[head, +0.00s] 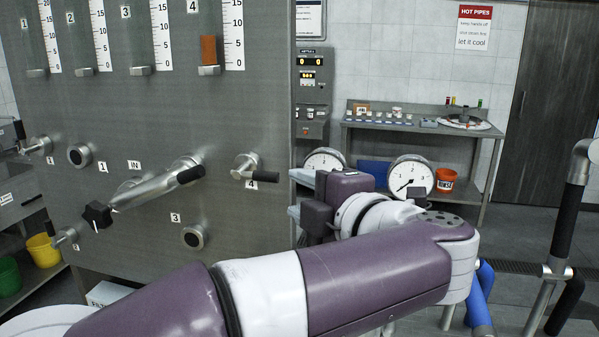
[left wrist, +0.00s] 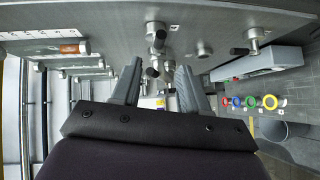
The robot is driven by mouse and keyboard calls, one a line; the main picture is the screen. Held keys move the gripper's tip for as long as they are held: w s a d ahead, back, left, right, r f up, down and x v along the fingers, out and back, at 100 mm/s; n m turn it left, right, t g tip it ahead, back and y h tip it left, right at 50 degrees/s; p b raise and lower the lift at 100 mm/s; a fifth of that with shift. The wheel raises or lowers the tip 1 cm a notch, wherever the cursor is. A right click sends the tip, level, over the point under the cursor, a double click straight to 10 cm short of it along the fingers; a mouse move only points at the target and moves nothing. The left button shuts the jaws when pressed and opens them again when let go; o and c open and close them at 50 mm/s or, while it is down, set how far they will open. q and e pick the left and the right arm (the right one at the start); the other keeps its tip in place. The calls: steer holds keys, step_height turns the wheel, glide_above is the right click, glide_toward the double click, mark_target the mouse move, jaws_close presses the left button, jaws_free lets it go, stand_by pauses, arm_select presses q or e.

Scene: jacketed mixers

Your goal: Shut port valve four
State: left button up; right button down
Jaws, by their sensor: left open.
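Port valve four (head: 247,166) sits on the grey steel panel just above the label "4". Its black-gripped lever (head: 263,176) points right, about level, toward my left gripper. My left gripper (head: 296,194) is to the right of the lever, apart from it, with its fingers toward the panel's right part. In the left wrist view the open fingers (left wrist: 157,85) are empty. My right gripper is not in view.
A thick inlet pipe with a black handle (head: 155,187) juts out left of valve four. A round port (head: 194,237) lies below. Gauge tubes line the panel's top; tube four holds an orange column (head: 208,50). Dial gauges (head: 411,177) stand behind my arm, before a bench (head: 430,128).

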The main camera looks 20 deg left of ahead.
mark_target(268, 178)
arm_select(q)
steer(key=p+x, duration=0.2)
steer(key=x, duration=0.9)
steer(key=shift+w+a, duration=0.2)
steer(key=shift+a, duration=0.1)
steer(key=shift+w+a, duration=0.15)
steer(key=shift+w+f, duration=0.15)
steer(key=shift+w, duration=0.1)
steer(key=shift+s, duration=0.1)
jaws_close()
steer(key=shift+p, duration=0.35)
